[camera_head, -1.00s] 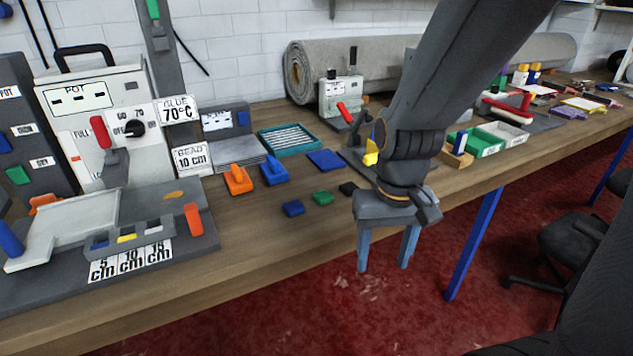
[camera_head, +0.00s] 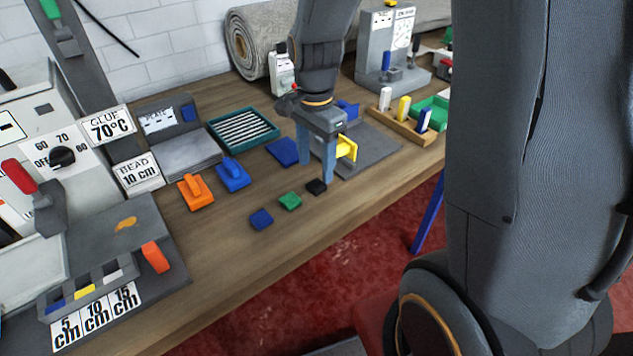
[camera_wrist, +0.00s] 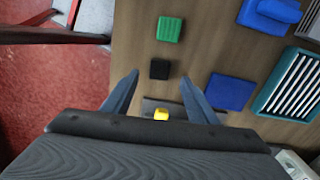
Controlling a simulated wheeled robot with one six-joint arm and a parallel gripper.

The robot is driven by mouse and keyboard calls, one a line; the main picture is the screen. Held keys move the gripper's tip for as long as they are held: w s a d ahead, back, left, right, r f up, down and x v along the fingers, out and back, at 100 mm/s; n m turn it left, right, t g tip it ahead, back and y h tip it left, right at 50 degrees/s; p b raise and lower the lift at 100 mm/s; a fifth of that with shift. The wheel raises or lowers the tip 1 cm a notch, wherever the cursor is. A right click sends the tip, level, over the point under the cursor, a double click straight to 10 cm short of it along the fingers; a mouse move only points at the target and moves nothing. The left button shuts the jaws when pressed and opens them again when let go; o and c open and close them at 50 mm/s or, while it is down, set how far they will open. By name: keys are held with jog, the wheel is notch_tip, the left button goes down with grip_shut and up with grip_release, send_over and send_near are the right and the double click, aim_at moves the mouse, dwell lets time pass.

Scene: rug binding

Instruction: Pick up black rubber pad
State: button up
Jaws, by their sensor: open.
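The black rubber pad (camera_head: 316,187) is a small dark block lying on the bench, at the right end of a short row with the green and blue pads. In the wrist view the black pad (camera_wrist: 160,69) lies just beyond the fingertips, roughly midway across the gap between them. My gripper (camera_head: 316,174) is open and empty, pointing down over the bench beside the pad. In the wrist view both blue-grey fingers of the gripper (camera_wrist: 160,78) are spread wide. In the head view one fingertip is close to the pad; contact cannot be told.
The green pad (camera_head: 290,201) and blue pad (camera_head: 261,219) lie left of the black one. A yellow-handled thing (camera_head: 347,148) stands close behind my gripper. A flat blue pad (camera_head: 284,152) and a teal tray (camera_head: 270,137) lie farther back. The bench's front strip is clear.

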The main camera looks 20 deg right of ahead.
aim_at(316, 184)
jog(key=shift+d+f+p, duration=0.15)
jog(key=shift+f+p, duration=0.7)
jog(key=shift+f, duration=1.8)
jog(key=c, duration=1.1)
